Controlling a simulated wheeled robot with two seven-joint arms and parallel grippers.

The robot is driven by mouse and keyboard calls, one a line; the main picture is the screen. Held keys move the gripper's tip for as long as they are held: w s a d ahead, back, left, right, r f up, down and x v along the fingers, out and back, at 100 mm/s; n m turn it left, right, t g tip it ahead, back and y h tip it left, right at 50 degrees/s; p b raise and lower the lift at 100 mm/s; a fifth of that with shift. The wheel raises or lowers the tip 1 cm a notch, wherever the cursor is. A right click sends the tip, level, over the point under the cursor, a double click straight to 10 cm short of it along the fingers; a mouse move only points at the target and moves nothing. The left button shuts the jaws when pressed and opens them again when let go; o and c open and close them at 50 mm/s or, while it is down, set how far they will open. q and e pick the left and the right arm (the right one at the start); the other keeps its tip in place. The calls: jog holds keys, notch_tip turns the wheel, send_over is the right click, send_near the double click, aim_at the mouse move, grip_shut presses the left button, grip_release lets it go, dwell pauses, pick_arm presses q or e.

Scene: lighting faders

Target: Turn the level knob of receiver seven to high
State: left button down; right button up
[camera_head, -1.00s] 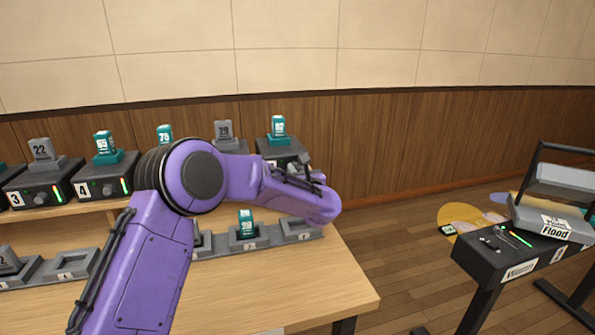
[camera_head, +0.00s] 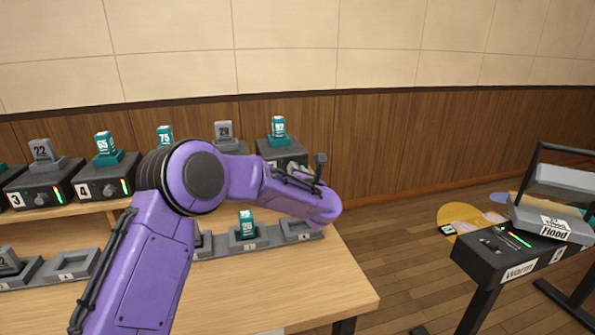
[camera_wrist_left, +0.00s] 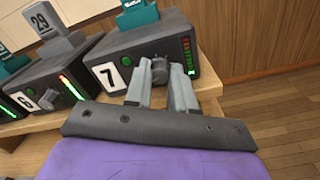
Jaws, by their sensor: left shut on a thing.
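Receiver seven (camera_wrist_left: 122,52) is a dark box with a white "7" label, at the right end of the shelf in the left wrist view. Its grey level knob (camera_wrist_left: 159,66) sits on the front face, between the fingers of my left gripper (camera_wrist_left: 161,76), which is shut on it. The light bar (camera_wrist_left: 189,56) beside the knob looks dim above, with bright green only at its bottom. In the head view the receiver (camera_head: 283,149) carries a teal unit marked 92 (camera_head: 278,127); my purple left arm hides its front. My right gripper is not in view.
Other receivers, including three (camera_head: 38,188) and four (camera_head: 105,180), line the shelf to the left. Grey holders (camera_head: 298,229) sit on the wooden table below. A dark console (camera_head: 500,262) stands at the right.

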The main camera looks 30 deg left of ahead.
pick_arm(q)
jog(key=n+p, duration=0.5)
jog(key=n, duration=0.3)
jog(key=n+p, duration=0.5)
jog(key=n, duration=0.2)
jog(key=n+p, duration=0.5)
jog(key=n, duration=0.3)
jog(key=shift+s+f+n, duration=0.2)
jog(key=shift+f+n, duration=0.1)
dwell(2.1)
dwell(0.5)
